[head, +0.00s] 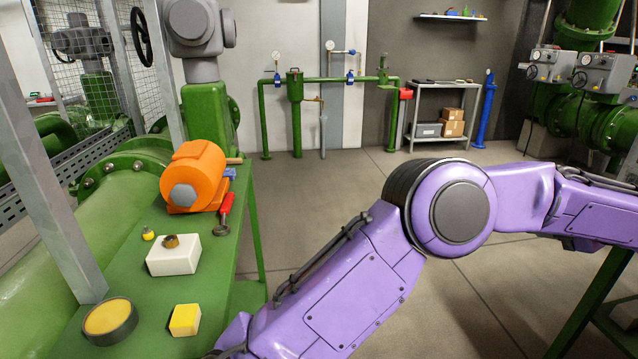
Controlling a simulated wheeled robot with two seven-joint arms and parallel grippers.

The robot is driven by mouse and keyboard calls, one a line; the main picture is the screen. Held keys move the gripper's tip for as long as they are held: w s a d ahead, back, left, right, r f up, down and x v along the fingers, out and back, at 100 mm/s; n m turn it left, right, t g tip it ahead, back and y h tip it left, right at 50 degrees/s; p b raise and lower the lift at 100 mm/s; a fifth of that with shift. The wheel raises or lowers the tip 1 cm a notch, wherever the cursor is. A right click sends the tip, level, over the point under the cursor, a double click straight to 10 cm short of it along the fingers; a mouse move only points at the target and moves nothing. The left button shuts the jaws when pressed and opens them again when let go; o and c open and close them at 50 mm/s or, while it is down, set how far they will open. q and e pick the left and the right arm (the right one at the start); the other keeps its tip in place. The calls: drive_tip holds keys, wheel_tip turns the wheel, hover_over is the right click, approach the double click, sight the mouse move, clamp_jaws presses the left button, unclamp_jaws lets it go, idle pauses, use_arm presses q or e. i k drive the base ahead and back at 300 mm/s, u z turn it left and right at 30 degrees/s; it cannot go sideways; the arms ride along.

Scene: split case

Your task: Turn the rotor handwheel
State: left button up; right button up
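A black spoked handwheel (141,38) stands upright at the upper left, beside a grey actuator (194,25) on a green valve body. I cannot tell whether it is the rotor handwheel. An orange motor-like unit (199,170) with a grey hexagonal end sits on the green bench (150,325) at the left. My purple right arm comes in from the right, bends at the middle and runs down past the bottom edge near the bench. Its gripper is out of the picture. My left arm and gripper do not show.
On the bench are a white block (173,262) with a brass-coloured ring, a red-handled tool (227,207), a yellow sponge-like block (185,320) and a round yellow tin (108,318). A grey metal post (60,170) rises at the left. The floor (310,200) beyond is clear.

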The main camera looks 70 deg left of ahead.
sight(185, 194)
drive_tip(key=k, duration=0.5)
drive_tip(key=u, duration=0.7)
